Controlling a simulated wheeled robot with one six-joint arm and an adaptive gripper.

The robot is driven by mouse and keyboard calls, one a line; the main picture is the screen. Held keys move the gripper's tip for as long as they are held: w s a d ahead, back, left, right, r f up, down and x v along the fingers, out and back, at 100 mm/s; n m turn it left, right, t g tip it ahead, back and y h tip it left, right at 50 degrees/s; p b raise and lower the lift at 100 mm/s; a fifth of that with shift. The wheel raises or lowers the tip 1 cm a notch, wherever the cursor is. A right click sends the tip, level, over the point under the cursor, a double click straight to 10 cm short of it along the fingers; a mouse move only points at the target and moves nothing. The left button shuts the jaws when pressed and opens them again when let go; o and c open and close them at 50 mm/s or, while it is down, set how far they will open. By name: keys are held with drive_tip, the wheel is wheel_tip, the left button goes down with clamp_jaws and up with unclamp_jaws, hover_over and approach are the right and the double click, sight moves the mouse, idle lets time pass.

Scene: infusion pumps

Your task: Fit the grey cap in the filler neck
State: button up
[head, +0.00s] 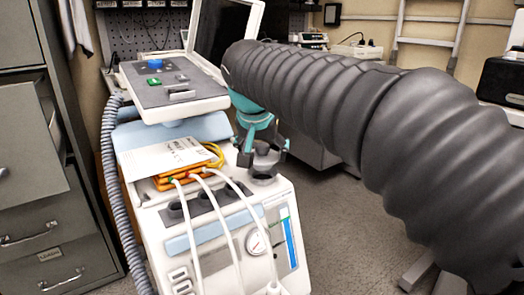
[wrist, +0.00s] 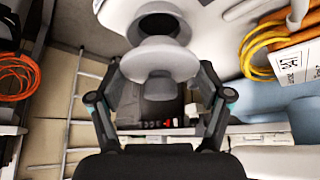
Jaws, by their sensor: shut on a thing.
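My gripper (wrist: 160,75) is shut on the grey cap (wrist: 158,62), with one finger on each side of its rounded body. In the wrist view, the filler neck (wrist: 158,8) is a pale ring with a dark opening just beyond the cap. The cap overlaps the near part of that opening, and most of the dark hole still shows. In the head view, my gripper (head: 262,150) is over the dark neck (head: 263,180) on the machine's top right corner. The cap is small and dark there, and I cannot tell the gap between it and the neck.
A white paper (head: 160,157) and orange and yellow cables (head: 185,178) lie on the machine left of the neck. White tubes (head: 225,222) hang down its front. A control panel (head: 172,88) stands behind. A grey corrugated hose (head: 112,190) runs down the left side.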

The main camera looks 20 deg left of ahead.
drive_tip(key=shift+f+b, duration=1.2)
drive_tip(key=shift+f, duration=0.5)
drive_tip(key=o, duration=1.1)
drive_tip(key=shift+r, duration=0.1)
drive_tip(key=s+r+n, duration=0.1)
drive_tip(key=s+r, duration=0.5)
drive_tip(key=r, duration=0.5)
drive_tip(key=f+n, duration=0.1)
drive_tip(key=f, duration=0.1)
drive_tip(key=a+f, duration=0.1)
drive_tip(key=f, duration=0.1)
drive_tip(key=f+n, duration=0.1)
drive_tip(key=f, duration=0.1)
drive_tip(key=shift+a+n+g+y, duration=0.3)
drive_tip(key=shift+a+y, duration=0.05)
drive_tip(key=shift+y, duration=0.05)
drive_tip(key=s+d+f+m+p, duration=0.1)
drive_tip(key=s+d+f, duration=0.4)
drive_tip(key=d, duration=0.6)
drive_tip(key=s+d+f+m+p, duration=0.2)
drive_tip(key=s+d+f, duration=0.3)
drive_tip(key=d, duration=0.6)
drive_tip(key=s+d+f+m+h+p, duration=0.1)
drive_tip(key=s+d+f, duration=0.4)
drive_tip(key=d, duration=0.6)
drive_tip(key=shift+s+f+m+p, duration=0.25)
drive_tip(key=shift+f+m+p, duration=0.05)
drive_tip(key=shift+f+p, duration=0.1)
